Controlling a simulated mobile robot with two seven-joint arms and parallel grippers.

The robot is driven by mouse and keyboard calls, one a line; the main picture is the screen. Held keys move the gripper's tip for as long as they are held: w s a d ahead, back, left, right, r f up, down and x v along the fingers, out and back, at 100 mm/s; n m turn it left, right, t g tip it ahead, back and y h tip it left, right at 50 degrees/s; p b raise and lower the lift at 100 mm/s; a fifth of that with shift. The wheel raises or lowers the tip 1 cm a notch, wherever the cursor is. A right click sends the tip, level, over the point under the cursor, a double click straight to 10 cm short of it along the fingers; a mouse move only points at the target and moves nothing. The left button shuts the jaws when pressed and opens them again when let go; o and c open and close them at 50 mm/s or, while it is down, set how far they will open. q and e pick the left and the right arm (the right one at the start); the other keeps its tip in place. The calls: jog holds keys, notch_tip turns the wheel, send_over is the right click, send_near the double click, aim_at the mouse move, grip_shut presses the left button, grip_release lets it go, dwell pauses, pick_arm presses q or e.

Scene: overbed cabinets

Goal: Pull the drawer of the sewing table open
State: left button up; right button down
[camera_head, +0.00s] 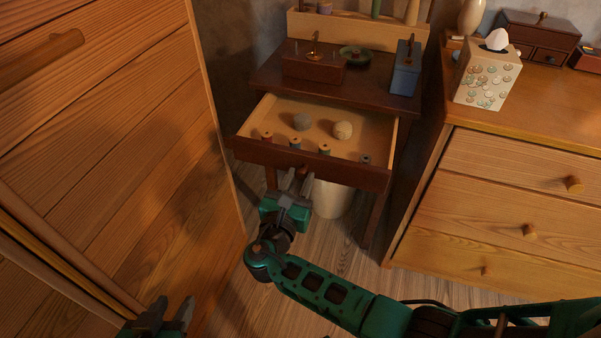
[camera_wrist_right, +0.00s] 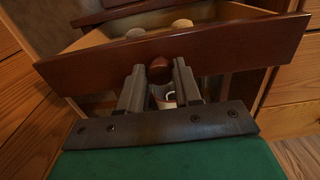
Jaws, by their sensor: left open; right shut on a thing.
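The sewing table (camera_head: 268,77) is dark wood and stands against the wall. Its drawer (camera_head: 262,153) is pulled out, with its pale inside showing. Spools of thread and two balls lie in it. My right gripper (camera_head: 298,182) is at the middle of the drawer front, shut on the round wooden knob. In the right wrist view the knob (camera_wrist_right: 159,68) sits between the fingertips of my right gripper (camera_wrist_right: 158,78), against the drawer front (camera_wrist_right: 225,52). My left gripper (camera_head: 172,312) is open and empty at the lower left, away from the table.
A wooden dresser (camera_head: 500,215) with a tissue box (camera_head: 487,82) on top stands close on the right. A large wooden cabinet (camera_head: 120,140) stands on the left. A white bin (camera_head: 333,202) is under the drawer. Some floor in front is clear.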

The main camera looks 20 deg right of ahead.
jog(key=shift+s+a, duration=0.2)
jog(key=shift+s, duration=0.05)
pick_arm(q)
jog(key=shift+w+r, duration=0.1)
jog(key=shift+r, duration=0.2)
jog(key=shift+w, duration=0.1)
pick_arm(e)
jog(key=c, duration=0.8)
grip_release()
pick_arm(q)
jog(key=shift+s+f, duration=0.1)
jog(key=shift+s, duration=0.1)
